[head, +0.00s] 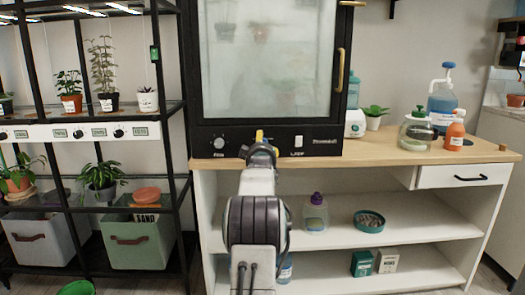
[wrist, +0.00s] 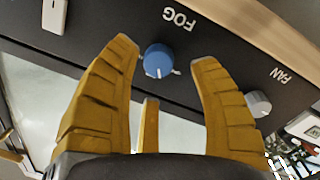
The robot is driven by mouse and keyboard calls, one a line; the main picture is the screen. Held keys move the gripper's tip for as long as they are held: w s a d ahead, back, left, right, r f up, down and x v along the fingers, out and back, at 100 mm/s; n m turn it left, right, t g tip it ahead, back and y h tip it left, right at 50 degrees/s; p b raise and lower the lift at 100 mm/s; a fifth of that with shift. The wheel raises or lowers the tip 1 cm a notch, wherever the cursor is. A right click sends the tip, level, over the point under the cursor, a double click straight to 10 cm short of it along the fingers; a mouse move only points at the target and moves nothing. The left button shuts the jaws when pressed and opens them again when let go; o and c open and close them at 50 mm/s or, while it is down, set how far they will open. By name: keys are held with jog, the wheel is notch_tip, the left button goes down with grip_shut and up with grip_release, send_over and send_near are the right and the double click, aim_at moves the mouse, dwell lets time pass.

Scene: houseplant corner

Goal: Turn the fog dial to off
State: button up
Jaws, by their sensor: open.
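The fog dial (wrist: 158,59) is a round blue knob on the dark front panel, under the word FOG in the wrist view, where the lettering is upside down. A white line on it points toward the bottom of the picture, and a small white mark shows beside its lower right. My gripper (wrist: 164,50) is open, with one yellow finger on each side of the dial. I see gaps between fingers and dial; whether the tips reach the panel's depth is unclear. In the head view my gripper (head: 260,136) is in front of the cabinet's lower panel and hides the dial.
A grey fan dial (wrist: 258,104) is to the right of the fingers in the wrist view. A white lamp switch (wrist: 54,15) is to the left. The glass-fronted cabinet (head: 330,148) stands on a wooden counter (head: 385,150). Bottles stand farther right.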

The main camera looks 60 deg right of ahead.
jog(key=shift+x, duration=1.25)
jog(key=shift+r, duration=0.1)
grip_shut()
